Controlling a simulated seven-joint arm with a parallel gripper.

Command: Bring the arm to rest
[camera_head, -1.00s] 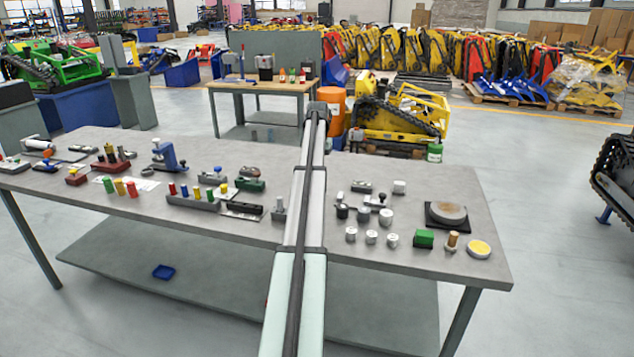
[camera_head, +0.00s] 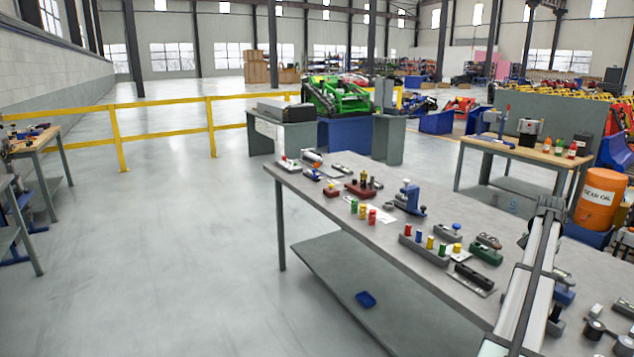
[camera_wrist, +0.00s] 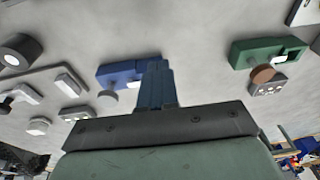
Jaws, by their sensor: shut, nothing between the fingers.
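My arm (camera_head: 530,280) reaches over the right part of the grey workbench (camera_head: 330,185) in the head view. My gripper (camera_wrist: 157,66) shows in the wrist view, its narrow dark fingers together with nothing held between them. A blue block (camera_wrist: 117,74) lies behind and beside the fingertips in that view. I cannot tell whether the fingers touch it. A green block (camera_wrist: 262,50) lies to the right, apart from the gripper. The fingers cannot be made out in the head view.
The bench carries a blue clamp-like device (camera_head: 409,198), a grey rack with coloured pegs (camera_head: 425,246) and several small parts. A wooden-topped table (camera_head: 520,152) and an orange barrel (camera_head: 599,199) stand behind. A yellow railing (camera_head: 165,131) runs at the left. The floor left of the bench is clear.

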